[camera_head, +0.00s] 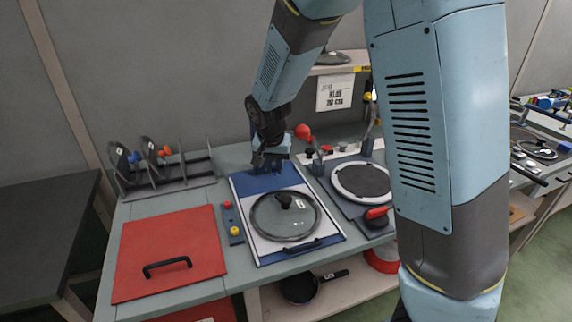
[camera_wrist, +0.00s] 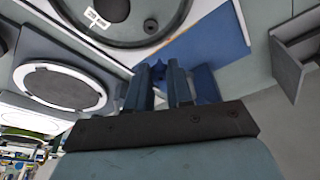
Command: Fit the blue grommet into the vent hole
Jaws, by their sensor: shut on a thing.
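The glass lid (camera_head: 262,222) with a dark knob lies on a blue and white board (camera_head: 247,186). In the wrist view the lid (camera_wrist: 150,42) is at the top, with a small round spot (camera_wrist: 150,25) near its rim that looks like the vent hole. My gripper (camera_head: 268,160) is over the far blue end of the board, beyond the lid. In the wrist view my gripper (camera_wrist: 168,76) is shut on the small blue grommet (camera_wrist: 158,69) at its fingertips, apart from the lid. The grommet cannot be made out in the head view.
A small strip with red and yellow pieces (camera_head: 233,219) lies left of the board, and a red panel with a black handle (camera_head: 192,235) lies further left. A rack of lids (camera_head: 170,186) stands behind. A dark round plate (camera_head: 362,181) sits to the right.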

